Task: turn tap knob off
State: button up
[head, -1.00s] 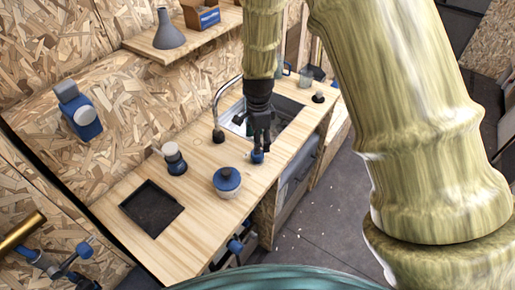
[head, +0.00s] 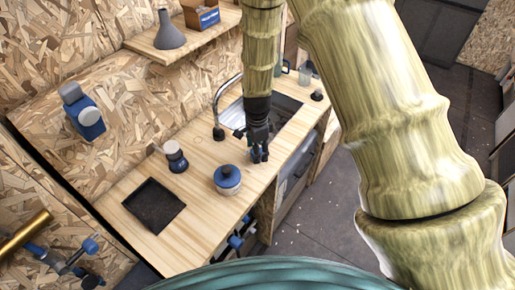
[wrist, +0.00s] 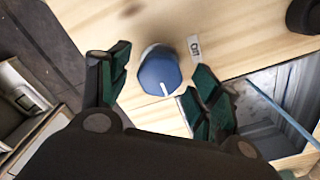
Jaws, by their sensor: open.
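The tap knob (wrist: 160,73) is blue with a white pointer line and stands on the wooden counter. In the wrist view its line points toward my gripper, away from the "Off" label (wrist: 195,47) beside it. My gripper (wrist: 158,95) is open, with one green-padded finger to each side of the knob and a gap on the left. The curved metal tap (head: 217,108) stands behind the sink (head: 284,107).
A shelf (head: 160,50) holds a grey flask. The counter's front edge is close to the knob.

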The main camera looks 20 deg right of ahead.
jog(key=c, duration=1)
jog(key=shift+n, duration=0.3)
jog(key=n+b, duration=0.1)
jog(key=n, duration=0.2)
jog(key=shift+n, duration=0.3)
jog(key=n+b, duration=0.1)
jog(key=n, duration=0.3)
jog(key=shift+n, duration=0.3)
jog(key=n, duration=0.4)
jog(key=shift+b, duration=0.35)
jog(key=n, duration=0.5)
